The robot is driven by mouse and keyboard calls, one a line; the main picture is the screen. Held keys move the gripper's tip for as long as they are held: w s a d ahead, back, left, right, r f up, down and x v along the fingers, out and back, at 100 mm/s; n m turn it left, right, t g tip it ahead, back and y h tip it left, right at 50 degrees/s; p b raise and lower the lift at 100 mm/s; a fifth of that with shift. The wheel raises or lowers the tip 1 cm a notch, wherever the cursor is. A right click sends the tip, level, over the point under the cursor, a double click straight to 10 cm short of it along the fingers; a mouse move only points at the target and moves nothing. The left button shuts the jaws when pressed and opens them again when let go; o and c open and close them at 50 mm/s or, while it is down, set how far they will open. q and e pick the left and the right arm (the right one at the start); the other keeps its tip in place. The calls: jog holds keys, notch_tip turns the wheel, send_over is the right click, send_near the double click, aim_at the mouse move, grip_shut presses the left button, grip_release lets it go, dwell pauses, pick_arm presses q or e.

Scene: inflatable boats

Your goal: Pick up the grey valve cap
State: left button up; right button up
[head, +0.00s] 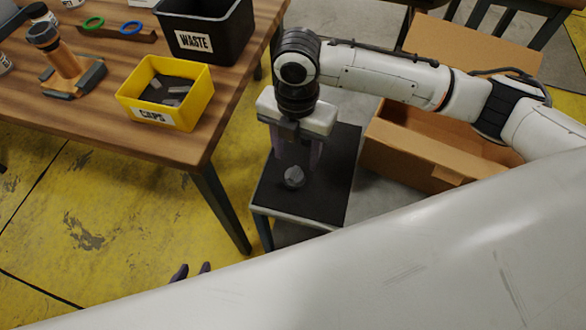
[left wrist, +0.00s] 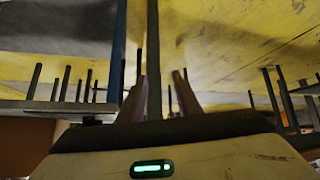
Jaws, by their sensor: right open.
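The grey valve cap (head: 294,178) is a small rounded piece on the black top of a low stand (head: 335,165). My right gripper (head: 297,162) points down over it, with its two dark fingers apart on either side of the cap's upper area. Whether the fingers reach down to the cap's level is hard to tell, and nothing is held. My left gripper (head: 192,272) shows only its two fingertips, apart and empty, over the floor at the bottom. Its spread fingers also show in the left wrist view (left wrist: 160,90).
A wooden table at the left holds a yellow CAPS bin (head: 190,115) with dark pieces, a black WASTE bin (head: 222,22), a valve on a fixture (head: 60,60), and two rings (head: 112,26). An open cardboard box (head: 400,170) stands right of the stand. My white arm covers the lower right.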

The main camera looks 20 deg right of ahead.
aim_at(294, 172)
jog(key=f, duration=0.3)
jog(key=f+b, duration=0.1)
jog(key=f, duration=0.2)
jog(key=shift+a+f, duration=0.2)
jog(key=shift+f, duration=0.15)
jog(key=c, duration=0.9)
